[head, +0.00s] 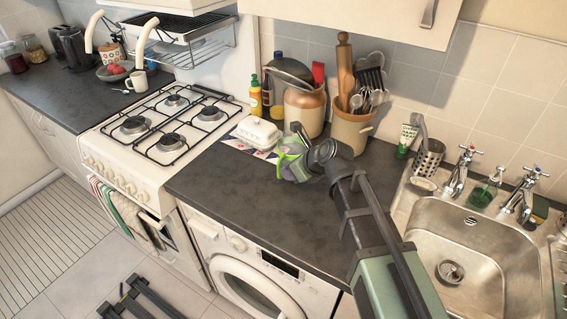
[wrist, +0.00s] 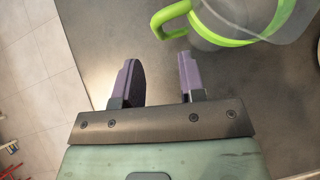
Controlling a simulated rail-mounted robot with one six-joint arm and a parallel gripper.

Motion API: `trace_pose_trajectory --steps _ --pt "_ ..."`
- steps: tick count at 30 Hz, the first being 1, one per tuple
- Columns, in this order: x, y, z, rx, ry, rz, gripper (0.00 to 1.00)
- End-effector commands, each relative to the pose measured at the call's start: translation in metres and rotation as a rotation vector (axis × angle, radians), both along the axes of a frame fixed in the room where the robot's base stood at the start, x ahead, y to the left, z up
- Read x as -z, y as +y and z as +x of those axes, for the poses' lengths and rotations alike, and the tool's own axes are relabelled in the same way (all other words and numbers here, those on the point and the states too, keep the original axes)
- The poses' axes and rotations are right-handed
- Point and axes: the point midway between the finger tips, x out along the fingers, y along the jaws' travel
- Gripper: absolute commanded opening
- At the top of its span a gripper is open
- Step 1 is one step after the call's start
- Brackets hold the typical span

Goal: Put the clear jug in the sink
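The clear jug (head: 293,168) has a bright green rim and handle and is on the dark counter, left of the utensil crock. In the wrist view the jug (wrist: 240,22) is at the top right, with its green handle ahead of the fingers. My gripper (wrist: 158,62) is open, its two purple-grey pads apart and nothing between them. In the head view my gripper and wrist partly cover the jug. The metal sink (head: 497,262) is at the right of the head view, its bowl empty around the drain.
A white butter dish (head: 258,132) stands left of the jug, on a patterned mat. A crock of utensils (head: 352,128) and a stoneware jar (head: 304,108) stand behind. Taps (head: 461,170) rise at the sink's back edge. The front counter (head: 245,200) is clear; the gas hob (head: 165,125) is left.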

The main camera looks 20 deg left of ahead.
Motion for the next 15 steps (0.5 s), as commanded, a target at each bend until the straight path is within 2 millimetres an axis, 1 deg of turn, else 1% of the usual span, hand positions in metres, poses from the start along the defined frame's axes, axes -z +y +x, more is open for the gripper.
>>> trace_pose_trajectory --steps 1,3,6,10,15 --pt "-0.021 -0.01 -0.007 0.002 0.001 0.0 0.37" --pt "-0.032 -0.021 -0.012 0.001 0.001 0.001 0.37" --pt "-0.041 -0.032 -0.017 0.001 0.001 0.001 0.37" --pt "-0.044 -0.038 -0.019 0.0 0.0 0.0 0.37" --pt "-0.042 -0.038 -0.018 0.0 0.0 0.0 0.37"
